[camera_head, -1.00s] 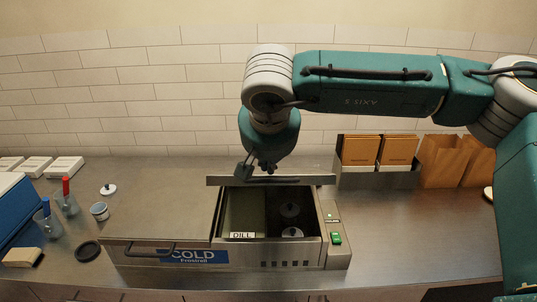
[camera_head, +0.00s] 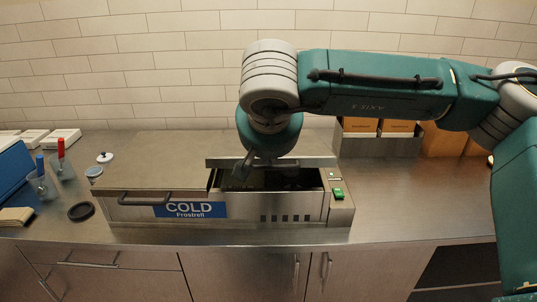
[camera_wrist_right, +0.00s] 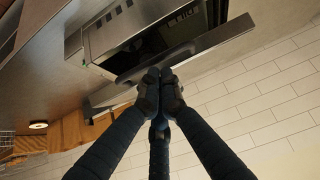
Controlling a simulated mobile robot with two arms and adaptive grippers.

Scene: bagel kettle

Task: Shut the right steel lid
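The left steel lid (camera_head: 145,172) lies flat, closed. My left gripper is not in view.
The cold unit (camera_head: 250,235) stands on a steel counter with a green switch (camera_head: 338,194) at its right. Cups with markers (camera_head: 62,168) and a dark disc (camera_head: 81,212) lie left. Orange boxes (camera_head: 397,126) stand in a holder behind right. The counter at right is clear.

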